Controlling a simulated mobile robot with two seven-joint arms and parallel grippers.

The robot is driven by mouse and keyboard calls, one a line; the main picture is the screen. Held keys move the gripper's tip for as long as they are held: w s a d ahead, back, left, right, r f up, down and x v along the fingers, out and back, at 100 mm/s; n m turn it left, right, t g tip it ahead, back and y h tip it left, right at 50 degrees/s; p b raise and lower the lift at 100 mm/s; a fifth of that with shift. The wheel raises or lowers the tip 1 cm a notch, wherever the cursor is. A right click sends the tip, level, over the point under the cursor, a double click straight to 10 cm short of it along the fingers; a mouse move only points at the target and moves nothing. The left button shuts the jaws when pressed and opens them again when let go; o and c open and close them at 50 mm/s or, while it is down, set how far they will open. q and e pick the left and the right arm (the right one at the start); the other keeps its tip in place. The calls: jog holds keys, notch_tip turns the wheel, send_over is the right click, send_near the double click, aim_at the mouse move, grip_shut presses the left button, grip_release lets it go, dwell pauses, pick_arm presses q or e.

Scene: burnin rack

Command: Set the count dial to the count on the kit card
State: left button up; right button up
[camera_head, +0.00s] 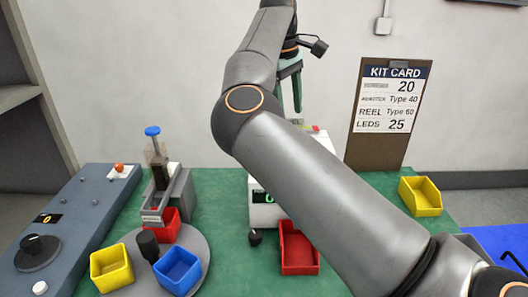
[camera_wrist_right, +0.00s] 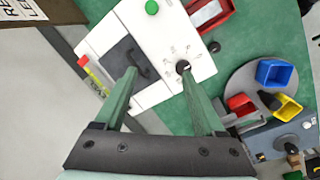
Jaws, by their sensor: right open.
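The kit card (camera_head: 390,105) hangs on a brown board; its readable lines show 20, Type 40, REEL Type 60 and LEDS 25. My left gripper is out of view.
The green table (camera_head: 340,260) holds a round grey turntable (camera_head: 195,255) with yellow, blue and red bins, a red bin (camera_head: 299,250) and a yellow bin (camera_head: 420,196). A blue-topped dispenser (camera_head: 157,160) stands at left. My right arm hides much of the white machine.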

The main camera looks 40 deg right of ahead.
jog(key=w+a+m+y, duration=0.1)
jog(key=w+a+y, duration=0.1)
jog(key=a, duration=0.2)
jog(key=shift+t, duration=0.3)
jog(key=f, duration=0.7)
jog(key=f+b, duration=0.1)
jog(key=f, duration=0.3)
jog(key=shift+s+d+f, duration=0.15)
jog(key=shift+s+f, duration=0.05)
jog(key=shift+s, duration=0.1)
grip_shut()
